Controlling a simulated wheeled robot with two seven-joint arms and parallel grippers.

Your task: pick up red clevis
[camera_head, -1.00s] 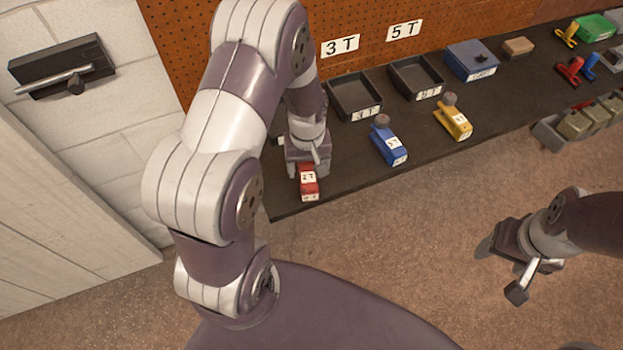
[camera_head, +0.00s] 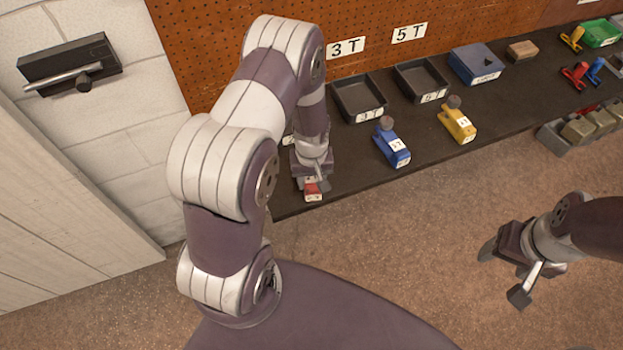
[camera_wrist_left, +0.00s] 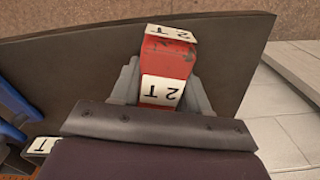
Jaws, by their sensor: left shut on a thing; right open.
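The red clevis (camera_head: 312,189), with white 2 T labels, is at the near left end of the dark bench. It is mostly hidden behind my left gripper (camera_head: 311,182) in the head view. In the left wrist view the red clevis (camera_wrist_left: 168,62) sits between the two grey fingers of my left gripper (camera_wrist_left: 160,85), which are shut on it. Whether it touches the bench top is hard to tell. My right gripper (camera_head: 508,272) is open and empty, over the floor in front of the bench.
A blue clevis (camera_head: 392,146) and a yellow clevis (camera_head: 458,124) stand to the right on the bench (camera_head: 350,163). Black trays (camera_head: 358,98) and a blue box (camera_head: 476,64) line the back by the pegboard (camera_head: 220,50). Small red and blue pieces lie far right.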

